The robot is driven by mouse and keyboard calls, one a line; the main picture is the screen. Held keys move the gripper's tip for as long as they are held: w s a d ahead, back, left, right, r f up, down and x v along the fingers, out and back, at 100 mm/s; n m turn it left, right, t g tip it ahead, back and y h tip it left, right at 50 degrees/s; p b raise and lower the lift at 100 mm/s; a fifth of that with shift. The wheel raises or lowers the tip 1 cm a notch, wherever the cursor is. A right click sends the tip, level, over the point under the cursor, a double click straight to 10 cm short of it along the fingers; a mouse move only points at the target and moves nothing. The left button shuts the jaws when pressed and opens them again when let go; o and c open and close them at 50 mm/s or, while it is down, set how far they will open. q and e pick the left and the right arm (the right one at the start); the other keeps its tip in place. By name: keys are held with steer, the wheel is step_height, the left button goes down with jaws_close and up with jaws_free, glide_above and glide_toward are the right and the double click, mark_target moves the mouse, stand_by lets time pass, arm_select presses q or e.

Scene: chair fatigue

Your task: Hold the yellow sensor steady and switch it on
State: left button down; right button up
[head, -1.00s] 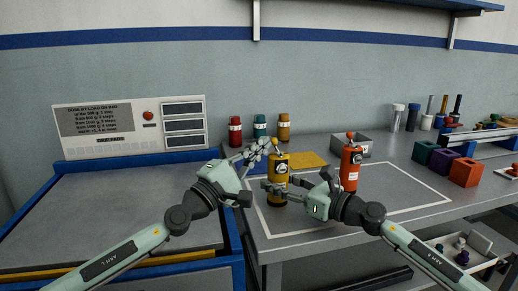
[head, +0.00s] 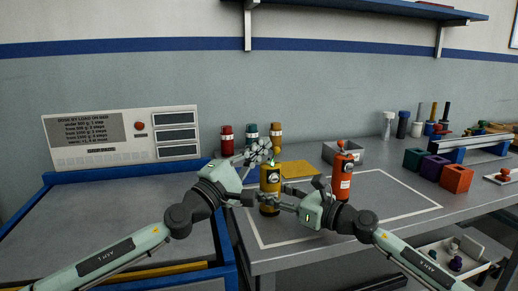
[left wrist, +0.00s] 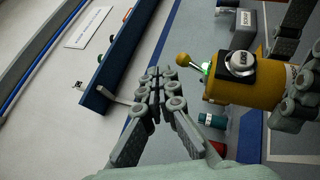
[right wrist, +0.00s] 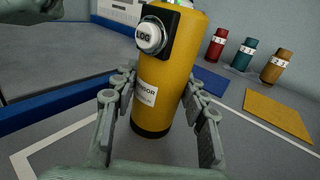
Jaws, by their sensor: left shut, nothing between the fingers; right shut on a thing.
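The yellow sensor (head: 270,181) stands upright on the bench, with a round LOG button on its side that shows in the right wrist view (right wrist: 151,36). A green light (left wrist: 205,67) glows on its top, beside a small ball-tipped lever (left wrist: 183,59). My right gripper (head: 268,200) is shut on the sensor's body, one finger on each side, as the right wrist view (right wrist: 158,88) shows. My left gripper (head: 264,150) is shut and empty, close by the sensor's top. In the left wrist view its fingertips (left wrist: 163,76) are apart from the lever.
A red-orange sensor (head: 343,177) stands to the right, near a grey box (head: 356,152). Red, teal and ochre bottles (head: 250,136) and a yellow mat (head: 299,170) lie behind. Coloured blocks (head: 456,178) stand at right. A panel (head: 122,138) stands at left.

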arm_select(q)
steer(key=s+a+r, duration=0.3)
steer(key=s+a, duration=0.2)
steer(key=s, duration=0.2)
steer(key=shift+s+a+r, duration=0.15)
steer(key=shift+s+a, duration=0.05)
steer(key=shift+a, duration=0.2)
arm_select(e)
steer(key=o, duration=1.3)
